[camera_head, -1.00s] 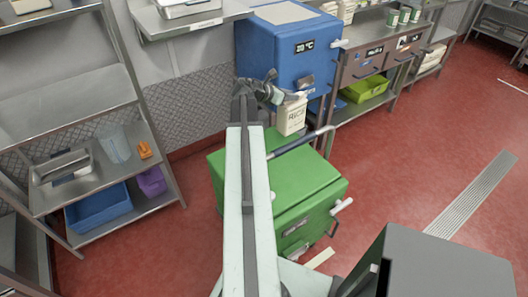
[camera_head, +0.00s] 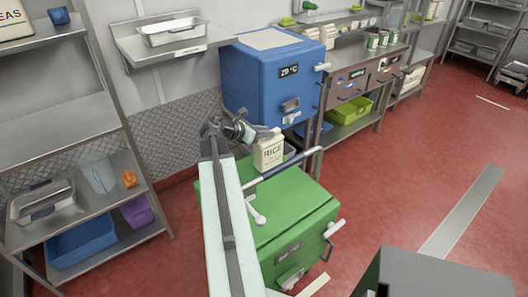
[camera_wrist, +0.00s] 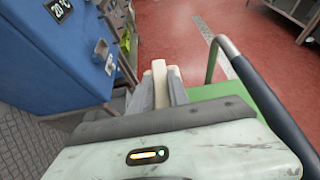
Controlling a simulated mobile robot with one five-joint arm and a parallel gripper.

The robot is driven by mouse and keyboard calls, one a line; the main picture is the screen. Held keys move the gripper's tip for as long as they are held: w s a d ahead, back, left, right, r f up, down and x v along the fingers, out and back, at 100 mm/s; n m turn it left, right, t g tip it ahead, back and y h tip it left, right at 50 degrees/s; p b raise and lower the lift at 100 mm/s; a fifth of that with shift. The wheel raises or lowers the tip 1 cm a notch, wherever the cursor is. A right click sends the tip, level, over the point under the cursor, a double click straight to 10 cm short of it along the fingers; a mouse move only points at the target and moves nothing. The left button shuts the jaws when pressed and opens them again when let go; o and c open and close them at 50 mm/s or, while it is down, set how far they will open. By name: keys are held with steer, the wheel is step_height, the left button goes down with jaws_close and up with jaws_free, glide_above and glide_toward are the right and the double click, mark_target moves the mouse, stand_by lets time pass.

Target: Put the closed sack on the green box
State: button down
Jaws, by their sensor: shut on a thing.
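The closed sack is a cream bag marked RICE (camera_head: 269,153), upright in the head view. My gripper (camera_head: 262,136) is shut on its top. In the wrist view the grey fingers of my gripper (camera_wrist: 160,92) pinch the sack's pale top edge (camera_wrist: 159,70). The green box (camera_head: 298,214) stands on the floor below, with a flat green top. The sack shows over the far part of that top; I cannot tell whether it touches.
A dark handle bar (camera_head: 283,167) rises above the green box's top, close to the sack; it also shows in the wrist view (camera_wrist: 270,105). A blue box (camera_head: 272,80) stands just behind. A shelf rack (camera_head: 75,150) is on the left. Red floor (camera_head: 400,190) is free on the right.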

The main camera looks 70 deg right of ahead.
mark_target(264, 140)
steer(key=shift+f+b, duration=1.9)
steer(key=shift+f, duration=0.35)
steer(key=c, duration=1.3)
jaws_free()
steer(key=shift+r, duration=0.1)
steer(key=shift+o, duration=0.2)
steer(key=shift+r, duration=0.1)
steer(key=shift+w+a+r+p, duration=0.15)
steer(key=shift+a+r+p, duration=0.1)
steer(key=shift+p, duration=0.2)
steer(key=p+v, duration=0.4)
steer(key=v, duration=0.7)
steer(key=shift+p, duration=0.4)
steer(key=shift+w+a, duration=0.15)
steer(key=shift+a, duration=0.05)
